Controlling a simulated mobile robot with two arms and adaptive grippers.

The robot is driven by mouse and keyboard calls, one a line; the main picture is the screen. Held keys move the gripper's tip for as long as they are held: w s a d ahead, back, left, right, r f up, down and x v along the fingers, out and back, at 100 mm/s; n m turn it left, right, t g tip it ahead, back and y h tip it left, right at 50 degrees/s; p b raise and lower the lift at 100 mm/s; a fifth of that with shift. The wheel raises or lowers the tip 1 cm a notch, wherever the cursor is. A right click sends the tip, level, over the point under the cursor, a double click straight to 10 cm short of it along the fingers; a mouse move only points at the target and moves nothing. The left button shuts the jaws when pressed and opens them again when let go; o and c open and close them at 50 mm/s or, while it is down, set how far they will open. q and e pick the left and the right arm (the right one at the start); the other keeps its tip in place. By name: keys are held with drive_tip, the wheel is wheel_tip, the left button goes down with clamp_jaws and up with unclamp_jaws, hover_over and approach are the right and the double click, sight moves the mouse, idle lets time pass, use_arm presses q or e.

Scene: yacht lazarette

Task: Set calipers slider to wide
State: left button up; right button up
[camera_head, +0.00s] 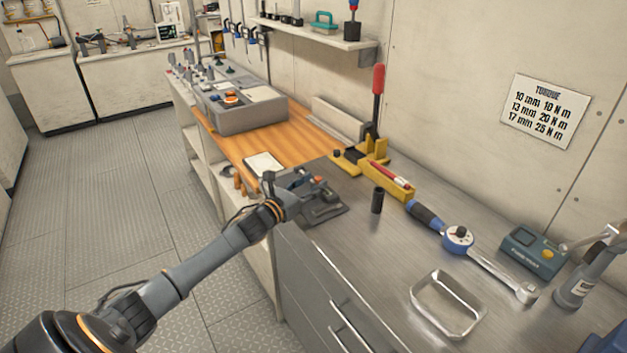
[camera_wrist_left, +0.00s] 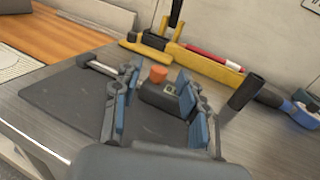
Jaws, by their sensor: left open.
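The calipers' slider, a dark block with a small display and an orange knob (camera_wrist_left: 158,74), sits on a dark mat (camera_wrist_left: 60,95). A silver bar (camera_wrist_left: 103,68), seemingly part of the calipers, shows at its left in the left wrist view. My left gripper (camera_wrist_left: 158,98) is open over the mat, its blue-padded fingers on either side of the slider in that view. I cannot tell whether they touch it. In the head view my left gripper (camera_head: 298,186) covers part of the calipers, and the mat (camera_head: 332,214) lies at the bench edge. My right gripper is not in view.
A black cylinder (camera_head: 377,200) stands right of the mat. A metal tray (camera_head: 447,303) and a teal meter (camera_head: 532,252) lie to the right. A grey organizer (camera_head: 243,118) stands farther back.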

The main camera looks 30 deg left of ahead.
use_arm(q)
drive_tip(key=shift+w, duration=0.6)
clamp_jaws()
